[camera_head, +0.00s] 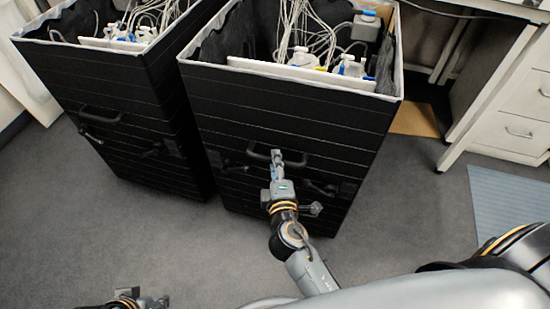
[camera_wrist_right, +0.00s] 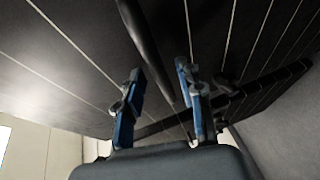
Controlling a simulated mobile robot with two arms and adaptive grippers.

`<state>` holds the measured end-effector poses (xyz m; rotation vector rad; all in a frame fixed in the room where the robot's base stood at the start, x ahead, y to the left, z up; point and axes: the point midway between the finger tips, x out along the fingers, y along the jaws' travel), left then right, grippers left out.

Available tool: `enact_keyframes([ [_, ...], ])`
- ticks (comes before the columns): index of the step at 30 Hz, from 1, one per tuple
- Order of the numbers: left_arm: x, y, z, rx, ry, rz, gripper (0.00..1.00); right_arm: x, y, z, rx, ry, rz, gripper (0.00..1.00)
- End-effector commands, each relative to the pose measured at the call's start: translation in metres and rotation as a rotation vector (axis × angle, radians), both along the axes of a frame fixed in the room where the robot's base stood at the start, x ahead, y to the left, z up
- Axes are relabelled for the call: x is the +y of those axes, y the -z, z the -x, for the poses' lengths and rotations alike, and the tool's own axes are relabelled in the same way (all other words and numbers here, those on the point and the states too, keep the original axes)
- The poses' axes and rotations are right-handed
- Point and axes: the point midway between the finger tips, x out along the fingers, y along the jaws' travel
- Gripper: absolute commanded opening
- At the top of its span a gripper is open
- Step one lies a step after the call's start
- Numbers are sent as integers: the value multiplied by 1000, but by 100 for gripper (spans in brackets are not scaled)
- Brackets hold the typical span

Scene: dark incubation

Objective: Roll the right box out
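The right box (camera_head: 290,120) is a tall black box with pale seam lines and an open, white-edged top. A dark looped handle (camera_head: 297,158) is on its front face. My right gripper (camera_head: 277,160) is at this handle, its fingertips overlapping the bar in the head view. In the right wrist view, the two blue-sided fingers (camera_wrist_right: 160,82) stand apart, and the dark handle bar (camera_wrist_right: 150,45) runs between them in the picture. I cannot tell whether they touch it. My left gripper (camera_head: 140,300) shows only partly at the bottom left, away from the boxes; its fingers are unclear.
A similar black box (camera_head: 100,85) stands close on the left, with its own handle. Both boxes hold white cables and bottles. A white desk (camera_head: 495,80) with drawers stands at the right. Grey carpet (camera_head: 130,235) is clear in front of the boxes.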

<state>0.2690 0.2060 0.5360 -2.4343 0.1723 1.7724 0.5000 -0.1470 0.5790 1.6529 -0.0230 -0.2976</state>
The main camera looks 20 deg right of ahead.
Motion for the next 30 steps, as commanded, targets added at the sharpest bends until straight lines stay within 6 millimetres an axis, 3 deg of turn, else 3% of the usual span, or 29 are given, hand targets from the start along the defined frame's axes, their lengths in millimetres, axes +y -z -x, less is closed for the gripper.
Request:
enact_keyframes([
  [6,0,0,0,0,0,0,40,-3,3,-18,0,-1,0,37],
  [15,0,0,0,-1,0,0,40,-4,4,-19,1,-1,0,37],
  [21,0,0,0,-1,0,0,40,-4,4,-19,1,-1,0,0],
  [30,0,0,0,-1,0,0,40,-4,4,-19,1,-1,0,0],
])
